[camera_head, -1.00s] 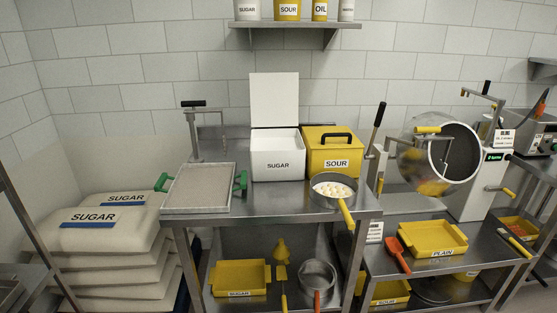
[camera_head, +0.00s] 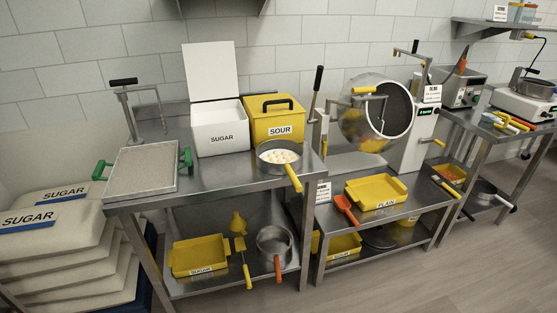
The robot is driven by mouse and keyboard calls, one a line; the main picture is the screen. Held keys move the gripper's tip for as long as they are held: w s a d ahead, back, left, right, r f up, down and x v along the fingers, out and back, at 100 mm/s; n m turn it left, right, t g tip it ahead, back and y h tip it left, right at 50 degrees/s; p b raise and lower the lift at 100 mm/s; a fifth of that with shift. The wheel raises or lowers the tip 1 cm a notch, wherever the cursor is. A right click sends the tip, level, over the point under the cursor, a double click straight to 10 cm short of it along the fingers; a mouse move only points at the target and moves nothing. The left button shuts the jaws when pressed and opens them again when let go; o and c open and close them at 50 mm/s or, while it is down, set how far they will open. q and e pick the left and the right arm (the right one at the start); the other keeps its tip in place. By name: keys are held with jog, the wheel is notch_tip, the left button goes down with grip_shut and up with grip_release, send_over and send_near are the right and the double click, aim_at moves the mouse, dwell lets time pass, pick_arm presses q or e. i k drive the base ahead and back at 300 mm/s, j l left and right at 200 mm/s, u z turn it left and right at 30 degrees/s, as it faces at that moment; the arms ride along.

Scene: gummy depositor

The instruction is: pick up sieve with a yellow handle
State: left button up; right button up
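A round metal sieve with a yellow handle (camera_head: 279,157) sits near the front right corner of the steel table (camera_head: 215,178). White pieces lie in it. Its yellow handle (camera_head: 293,177) sticks out over the table's front edge, towards me. Neither of my grippers shows in the head view.
The open white SUGAR box (camera_head: 221,136) and yellow SOUR box (camera_head: 276,128) stand behind the sieve. A framed tray with green handles (camera_head: 143,168) lies to the left. A lower table at right holds a yellow PLAIN tray (camera_head: 376,191) and a drum machine (camera_head: 375,113). Floor (camera_head: 450,270) is clear at the front right.

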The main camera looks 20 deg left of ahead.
aim_at(277, 157)
jog(key=i+j, duration=0.15)
jog(key=j, duration=0.15)
jog(key=i+j, duration=0.1)
jog(key=j, duration=0.2)
jog(key=i+j, duration=0.15)
jog(key=j, duration=0.2)
jog(key=i+j, duration=0.1)
jog(key=j, duration=0.2)
